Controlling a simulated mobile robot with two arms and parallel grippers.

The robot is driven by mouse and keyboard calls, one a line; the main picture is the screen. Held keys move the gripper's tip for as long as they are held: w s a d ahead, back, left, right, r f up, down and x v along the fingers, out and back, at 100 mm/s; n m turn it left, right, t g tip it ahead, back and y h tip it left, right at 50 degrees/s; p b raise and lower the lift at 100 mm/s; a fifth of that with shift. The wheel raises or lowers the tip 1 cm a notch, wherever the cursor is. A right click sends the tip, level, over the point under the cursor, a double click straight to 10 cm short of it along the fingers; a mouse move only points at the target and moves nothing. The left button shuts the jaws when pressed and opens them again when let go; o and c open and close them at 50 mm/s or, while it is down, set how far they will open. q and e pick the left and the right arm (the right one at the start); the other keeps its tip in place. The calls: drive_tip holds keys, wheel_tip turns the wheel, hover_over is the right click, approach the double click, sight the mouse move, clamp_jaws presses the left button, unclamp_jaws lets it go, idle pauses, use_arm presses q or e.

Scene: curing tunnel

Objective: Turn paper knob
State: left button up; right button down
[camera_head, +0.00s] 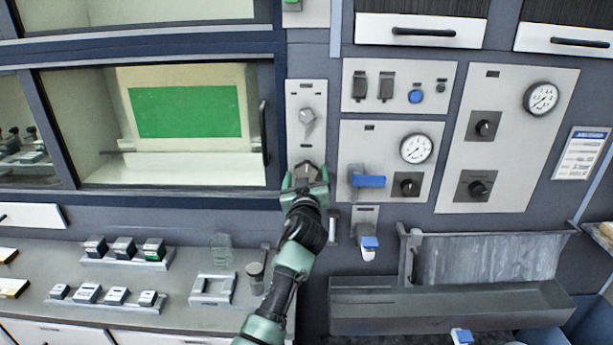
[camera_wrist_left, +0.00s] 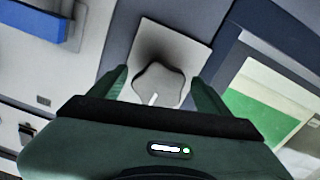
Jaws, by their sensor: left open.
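A grey lobed knob (camera_wrist_left: 158,84) with a white pointer mark sits on a light plate in the left wrist view. My left gripper (camera_wrist_left: 160,90) is open, with one finger on either side of the knob; I cannot tell whether they touch it. In the head view my left gripper (camera_head: 305,182) is at the bottom of a narrow pale panel (camera_head: 293,95) and hides most of this knob. A second grey knob (camera_head: 307,117) sits higher on that panel. The labels are too small to read, so which knob is the paper one cannot be told. My right gripper is not in view.
A blue-handled lever (camera_head: 369,181) and a gauge (camera_head: 417,148) are close to the right of the gripper. A window with a green sheet (camera_head: 186,111) and a dark handle (camera_head: 264,132) is to the left. Below are a counter (camera_head: 190,262) with small blocks and a grey trough (camera_head: 450,312).

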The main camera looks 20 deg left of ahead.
use_arm(q)
drive_tip(key=c, duration=1.4)
drive_tip(key=shift+m, duration=0.4)
drive_tip(key=m, duration=0.9)
drive_tip(key=shift+a, duration=0.2)
drive_tip(key=shift+m, duration=2)
drive_tip(key=shift+p, duration=0.3)
